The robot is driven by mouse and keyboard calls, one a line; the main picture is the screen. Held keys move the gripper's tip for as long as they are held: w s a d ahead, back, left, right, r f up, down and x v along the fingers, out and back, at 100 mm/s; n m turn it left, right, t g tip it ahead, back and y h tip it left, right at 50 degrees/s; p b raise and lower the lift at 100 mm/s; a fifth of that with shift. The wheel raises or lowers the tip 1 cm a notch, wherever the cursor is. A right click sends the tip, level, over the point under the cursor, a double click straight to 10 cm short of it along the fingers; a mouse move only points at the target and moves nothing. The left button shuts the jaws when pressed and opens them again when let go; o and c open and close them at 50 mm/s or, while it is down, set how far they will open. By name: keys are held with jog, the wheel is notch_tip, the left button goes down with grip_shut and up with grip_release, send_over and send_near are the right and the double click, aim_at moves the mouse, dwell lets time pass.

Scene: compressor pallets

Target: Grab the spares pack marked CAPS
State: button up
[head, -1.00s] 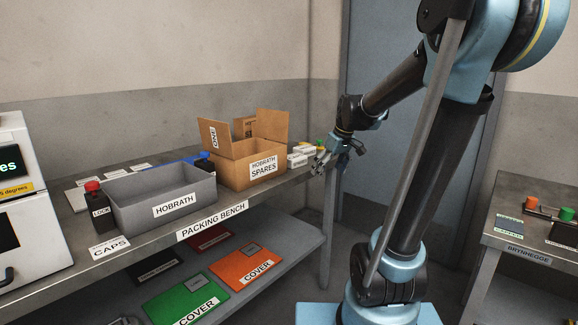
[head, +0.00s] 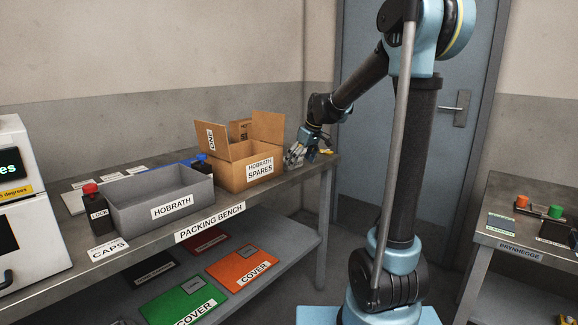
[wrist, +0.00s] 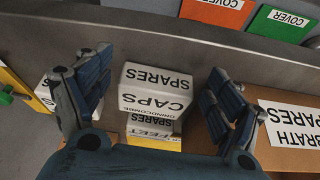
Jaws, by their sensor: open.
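The white spares pack marked CAPS (wrist: 155,88) stands between the two blue-grey fingers of my gripper (wrist: 160,68) in the wrist view. My gripper is open, with a finger on each side of the pack and a visible gap at each side. In the head view my gripper (head: 299,156) is at the right end of the packing bench, beside the cardboard box, and largely hides the packs there.
A pack marked FEET (wrist: 154,139), partly yellow, sits close by the CAPS pack. The cardboard HOBRATH SPARES box (head: 238,176) stands left of my gripper in the head view. A grey HOBRATH bin (head: 190,212) and a CAPS label (head: 108,250) are farther left on the bench (head: 265,202).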

jog(key=w+a, duration=0.3)
jog(key=a, duration=0.1)
jog(key=shift+w, duration=0.3)
jog(key=shift+w+a+f, duration=0.15)
jog(key=shift+f, duration=0.45)
jog(key=c, duration=0.9)
